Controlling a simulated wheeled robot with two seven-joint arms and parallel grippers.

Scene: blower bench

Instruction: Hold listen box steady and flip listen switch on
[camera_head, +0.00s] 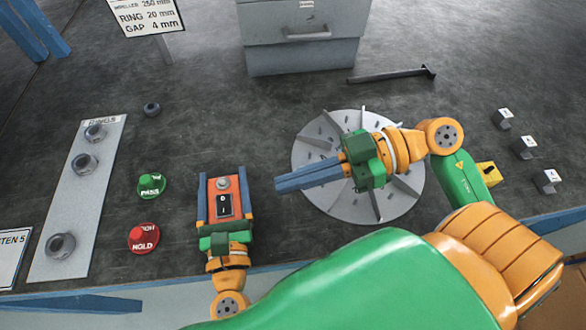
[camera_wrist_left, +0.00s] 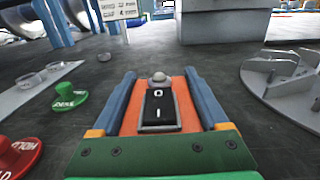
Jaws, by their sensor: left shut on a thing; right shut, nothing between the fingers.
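The listen box (camera_head: 232,184) is orange with a dark rocker switch (camera_head: 224,205) marked O and I, and a grey knob (camera_head: 222,183) behind the switch. My left gripper (camera_head: 222,186) is shut on the box, one blue finger along each side. The left wrist view shows the box (camera_wrist_left: 180,84) between the fingers and the switch (camera_wrist_left: 158,106) facing up, its O end farther from the wrist. My right gripper (camera_head: 279,185) is shut and empty, to the right of the box and apart from it, its fingers pointing left. Its arm reaches over the impeller.
A grey bladed impeller (camera_head: 345,205) lies under the right arm. A ring board (camera_head: 75,205), a drawer cabinet (camera_head: 304,50) and several small grey blocks (camera_head: 524,148) are around.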

